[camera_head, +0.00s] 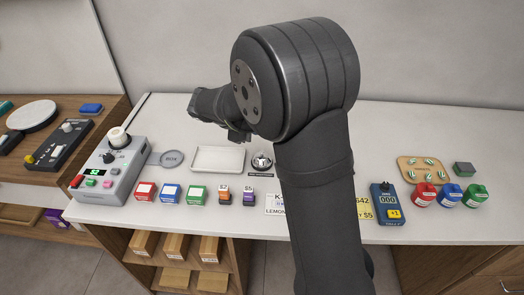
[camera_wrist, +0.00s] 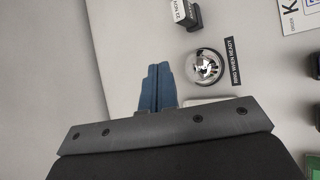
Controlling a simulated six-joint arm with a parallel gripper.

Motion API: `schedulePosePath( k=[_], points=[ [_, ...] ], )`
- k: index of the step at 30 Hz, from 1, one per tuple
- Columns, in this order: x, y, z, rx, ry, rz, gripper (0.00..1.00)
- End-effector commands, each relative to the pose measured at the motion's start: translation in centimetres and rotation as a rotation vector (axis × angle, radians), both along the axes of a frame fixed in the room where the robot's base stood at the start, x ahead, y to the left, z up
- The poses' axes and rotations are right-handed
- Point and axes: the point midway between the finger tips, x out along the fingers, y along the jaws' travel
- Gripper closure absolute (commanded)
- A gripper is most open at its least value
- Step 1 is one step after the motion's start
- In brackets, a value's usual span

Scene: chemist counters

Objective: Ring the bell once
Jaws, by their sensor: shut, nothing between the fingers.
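The bell (camera_head: 262,161) is a small silver dome on the white counter, right of a white tray, with a dark label strip in front of it. In the wrist view the bell (camera_wrist: 205,66) lies to the right of my fingertips, beside a strip reading "RING WHEN READY" (camera_wrist: 232,61). My gripper (camera_head: 238,136) is above the counter, up and left of the bell in the head view. In the wrist view its two blue fingers (camera_wrist: 157,75) are together and empty. They are apart from the bell.
The white tray (camera_head: 217,158) and a round grey disc (camera_head: 172,159) lie left of the bell. A grey device with a knob (camera_head: 112,165) stands further left. Several small colored boxes line the front. My arm hides part of the counter's middle. A blue counter device (camera_head: 388,204) stands right.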

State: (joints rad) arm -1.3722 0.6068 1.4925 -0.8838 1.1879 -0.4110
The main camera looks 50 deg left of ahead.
Motion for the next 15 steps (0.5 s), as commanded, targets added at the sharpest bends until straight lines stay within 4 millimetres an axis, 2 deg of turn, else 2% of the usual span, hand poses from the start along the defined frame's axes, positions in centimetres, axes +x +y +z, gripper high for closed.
schedulePosePath(
  k=[6,15],
  points=[
    [0.0,0.0,-3.0,-0.002,0.0,0.0,1.0],
    [0.0,0.0,-4.8,0.0,0.0,0.0,1.0]
  ],
)
